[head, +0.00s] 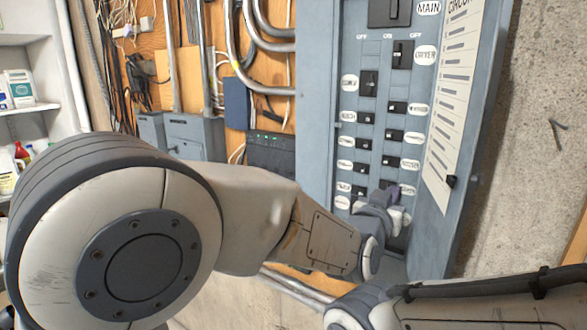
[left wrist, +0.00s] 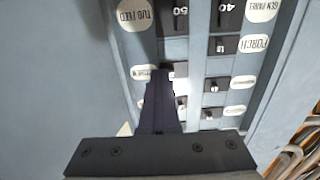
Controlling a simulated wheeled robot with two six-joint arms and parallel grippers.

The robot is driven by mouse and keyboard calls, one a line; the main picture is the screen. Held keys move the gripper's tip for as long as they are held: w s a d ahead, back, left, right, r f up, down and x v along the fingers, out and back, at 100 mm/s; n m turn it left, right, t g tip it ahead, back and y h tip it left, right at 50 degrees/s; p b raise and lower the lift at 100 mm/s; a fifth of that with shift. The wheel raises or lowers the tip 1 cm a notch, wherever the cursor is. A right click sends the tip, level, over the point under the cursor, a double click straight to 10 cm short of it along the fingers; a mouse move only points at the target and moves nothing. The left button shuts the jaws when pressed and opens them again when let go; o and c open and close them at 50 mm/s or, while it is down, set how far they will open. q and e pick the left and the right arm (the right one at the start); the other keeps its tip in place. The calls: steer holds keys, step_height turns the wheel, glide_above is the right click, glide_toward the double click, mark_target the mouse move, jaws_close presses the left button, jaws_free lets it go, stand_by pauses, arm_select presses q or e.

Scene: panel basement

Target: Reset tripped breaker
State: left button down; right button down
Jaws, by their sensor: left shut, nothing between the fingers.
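The grey breaker panel (head: 318,110) stands open on the wall in the head view, with a large main breaker (head: 389,12) on top and two columns of black breakers below, beside white oval labels. Which breaker is tripped cannot be made out. My left gripper (head: 391,190) is at the lower right-hand column and partly covers the lowest breakers there. In the left wrist view its closed, empty fingers (left wrist: 163,75) point at a small black breaker; whether they touch it cannot be told. Larger breakers (left wrist: 174,12) show beyond. My right gripper is out of view.
The panel door (head: 445,210), with a circuit list (head: 455,90), stands open to the right. My right forearm crosses the bottom right. Grey boxes (head: 192,135), conduits and cables fill the wooden board to the left. A concrete wall (head: 535,110) is on the right.

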arm_select(q)
steer(key=shift+w+a, duration=0.3)
steer(key=shift+a, duration=0.1)
steer(key=shift+s+d+b, duration=0.15)
steer(key=shift+d+b, duration=0.1)
steer(key=shift+b, duration=0.1)
steer(key=shift+s, duration=0.1)
steer(key=b+v, duration=0.2)
steer(key=v, duration=0.5)
stand_by(0.6)
